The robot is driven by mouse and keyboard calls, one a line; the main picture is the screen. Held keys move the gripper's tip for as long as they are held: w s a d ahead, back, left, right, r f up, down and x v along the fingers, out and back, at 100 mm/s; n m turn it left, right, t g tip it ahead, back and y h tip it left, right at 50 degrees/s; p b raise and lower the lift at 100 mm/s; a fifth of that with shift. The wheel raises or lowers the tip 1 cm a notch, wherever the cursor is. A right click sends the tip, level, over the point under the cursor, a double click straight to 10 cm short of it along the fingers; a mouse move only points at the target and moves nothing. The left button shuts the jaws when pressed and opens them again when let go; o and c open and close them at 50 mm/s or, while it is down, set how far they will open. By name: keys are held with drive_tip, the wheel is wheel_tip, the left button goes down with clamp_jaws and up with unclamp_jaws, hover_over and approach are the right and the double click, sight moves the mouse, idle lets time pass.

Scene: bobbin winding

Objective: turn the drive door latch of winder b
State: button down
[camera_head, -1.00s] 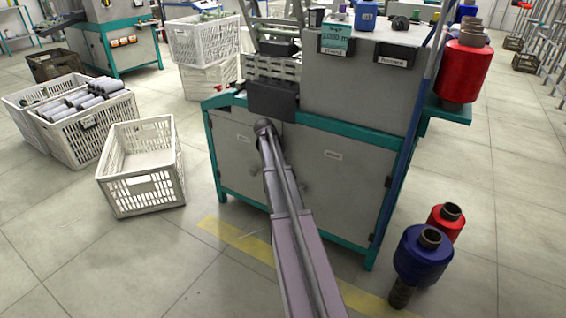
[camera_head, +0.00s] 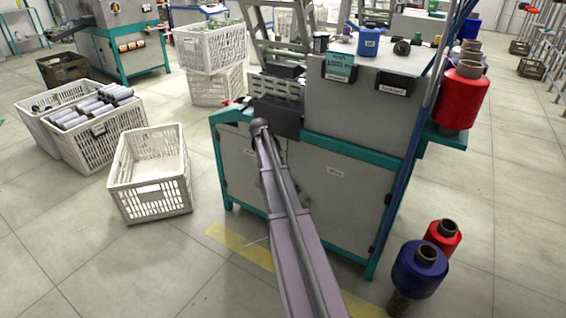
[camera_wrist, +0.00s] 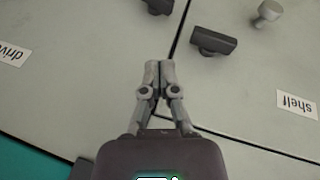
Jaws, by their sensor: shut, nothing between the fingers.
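Winder b is probably the grey machine with teal frame (camera_head: 345,215) in the head view; no name shows. In the wrist view its cabinet doors meet at a dark seam. The drive door (camera_wrist: 70,90) with its "drive" label (camera_wrist: 12,52) is on the left, the shelf door (camera_wrist: 250,85) on the right. A dark handle, seemingly the drive door latch (camera_wrist: 158,6), is cut off at the top edge. Another dark handle (camera_wrist: 213,41) is right of the seam. My gripper (camera_wrist: 158,68) is shut and empty, below both handles. In the head view my arm hides it.
A round knob (camera_wrist: 268,11) stands on the shelf door. An empty white crate (camera_head: 150,180) is on the floor left of the machine. Blue (camera_head: 419,270) and red (camera_head: 443,238) bobbins stand at its right. Open floor lies in front.

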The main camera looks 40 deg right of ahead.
drive_tip(key=shift+p+v, duration=0.5)
drive_tip(key=shift+v, duration=0.3)
drive_tip(key=shift+a, duration=0.1)
drive_tip(key=c, duration=0.6)
unclamp_jaws()
drive_tip(key=shift+s+f, duration=0.2)
drive_tip(key=shift+f, duration=0.05)
drive_tip(key=o, duration=0.6)
drive_tip(key=shift+s+f+m+t+b, duration=0.3)
drive_tip(key=shift+s+f+t+b, duration=0.3)
drive_tip(key=shift+s+f+b, duration=0.35)
drive_tip(key=s+a+f+m+t+h+b, duration=0.2)
drive_tip(key=s+f+m+t+b, duration=0.1)
drive_tip(key=s+t+b, duration=0.3)
drive_tip(key=s+f+b, duration=0.1)
drive_tip(key=s+b, duration=0.1)
drive_tip(key=b, duration=0.1)
drive_tip(key=shift+s+m+t, duration=0.3)
drive_tip(key=shift+s, duration=0.1)
drive_tip(key=shift+a+f, duration=0.1)
